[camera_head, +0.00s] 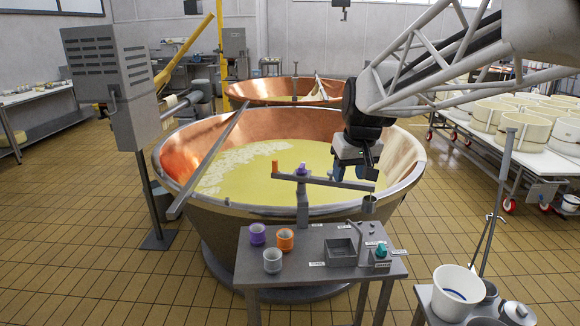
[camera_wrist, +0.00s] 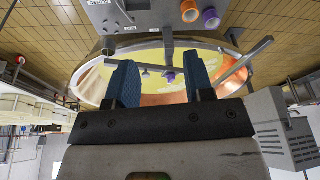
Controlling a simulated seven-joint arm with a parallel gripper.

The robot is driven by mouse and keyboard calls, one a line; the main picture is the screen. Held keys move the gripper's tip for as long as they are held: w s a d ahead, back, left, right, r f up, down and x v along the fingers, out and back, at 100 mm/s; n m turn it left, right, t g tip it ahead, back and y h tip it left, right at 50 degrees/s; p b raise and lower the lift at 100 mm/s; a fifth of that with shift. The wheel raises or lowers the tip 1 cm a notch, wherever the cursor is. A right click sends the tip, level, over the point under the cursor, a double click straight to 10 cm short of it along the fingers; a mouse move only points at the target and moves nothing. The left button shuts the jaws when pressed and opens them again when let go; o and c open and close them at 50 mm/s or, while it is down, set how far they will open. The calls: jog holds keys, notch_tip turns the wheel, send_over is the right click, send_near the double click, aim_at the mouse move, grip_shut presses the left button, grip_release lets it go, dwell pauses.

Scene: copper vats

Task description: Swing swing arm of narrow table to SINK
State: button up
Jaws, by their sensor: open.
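The narrow table (camera_head: 300,268) stands in front of the near copper vat. Its swing arm (camera_head: 335,182) is a grey bar on a post (camera_head: 302,205), reaching right over the vat's front rim. An orange piece (camera_head: 275,167) and a purple piece (camera_head: 301,169) sit on it. A small grey cup (camera_head: 370,204) hangs at its right end. The sink (camera_head: 340,251) is a square basin in the tabletop. My gripper (camera_head: 358,172) is close to the bar's right part; contact cannot be told. In the wrist view its blue fingers (camera_wrist: 160,84) are apart, with nothing clearly between them.
Purple (camera_head: 257,234), orange (camera_head: 285,239) and grey (camera_head: 272,260) cups stand on the table's left. The near vat (camera_head: 215,205) holds yellow liquid, with a long grey bar (camera_head: 210,160) across its left rim. A white bucket (camera_head: 457,292) stands at front right.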

jog(key=w+a+f+n, duration=0.1)
jog(key=w+a, duration=0.3)
jog(key=w, duration=0.7)
jog(key=w+a+f+n, duration=0.15)
jog(key=w+a, duration=0.25)
jog(key=w, duration=0.7)
jog(key=n+y, duration=0.2)
send_over(275, 161)
jog(key=s+d, duration=0.2)
jog(key=f, duration=0.9)
jog(key=shift+w+a+f, duration=0.15)
jog(key=shift+w+f, duration=0.05)
jog(key=shift+f, duration=0.2)
jog(key=shift+w+a+f+t, duration=0.2)
jog(key=shift+w+f+t, duration=0.05)
jog(key=shift+w+t, duration=0.05)
jog(key=shift+x, duration=3.9)
jog(key=shift+s, duration=0.1)
grip_shut()
